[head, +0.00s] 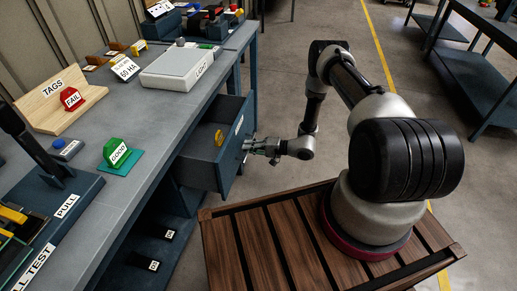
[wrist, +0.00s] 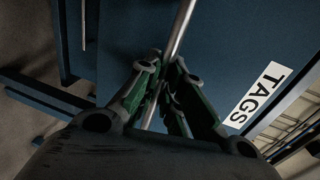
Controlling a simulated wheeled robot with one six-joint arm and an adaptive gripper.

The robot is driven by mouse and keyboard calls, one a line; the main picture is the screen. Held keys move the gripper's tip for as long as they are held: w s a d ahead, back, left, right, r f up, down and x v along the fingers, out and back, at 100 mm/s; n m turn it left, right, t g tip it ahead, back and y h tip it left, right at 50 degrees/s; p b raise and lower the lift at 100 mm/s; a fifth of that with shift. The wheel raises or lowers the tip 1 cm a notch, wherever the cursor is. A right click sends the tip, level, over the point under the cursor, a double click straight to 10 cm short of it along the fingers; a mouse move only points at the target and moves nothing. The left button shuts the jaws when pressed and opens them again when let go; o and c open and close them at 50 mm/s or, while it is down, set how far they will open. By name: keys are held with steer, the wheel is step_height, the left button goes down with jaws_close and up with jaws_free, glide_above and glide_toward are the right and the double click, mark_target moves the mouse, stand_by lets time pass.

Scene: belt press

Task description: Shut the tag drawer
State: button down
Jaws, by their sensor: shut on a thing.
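The tag drawer (head: 205,160) is a dark blue drawer under the bench, pulled open, with a yellow item (head: 219,138) inside. Its front (wrist: 125,45) fills much of the wrist view and carries a white TAGS label (wrist: 262,95). My gripper (head: 247,149) is at the drawer front from the right side in the head view. In the wrist view my gripper (wrist: 162,85) has its green-padded fingers on either side of the metal bar handle (wrist: 181,28) and is shut on it. The part of the handle between the fingers is partly hidden.
The workbench (head: 150,105) holds a red FAIL tag (head: 73,99), a green GOOD tag (head: 116,152), a TAGS board (head: 50,108) and a pale box (head: 184,67). My arm stands on a slatted wooden base. Open floor (head: 270,95) lies behind the drawer.

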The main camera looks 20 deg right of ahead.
glide_above(210, 151)
steer(key=shift+w+a, duration=0.1)
steer(key=shift+w, duration=0.1)
steer(key=c, duration=1.5)
jaws_free()
steer(key=v, duration=1.2)
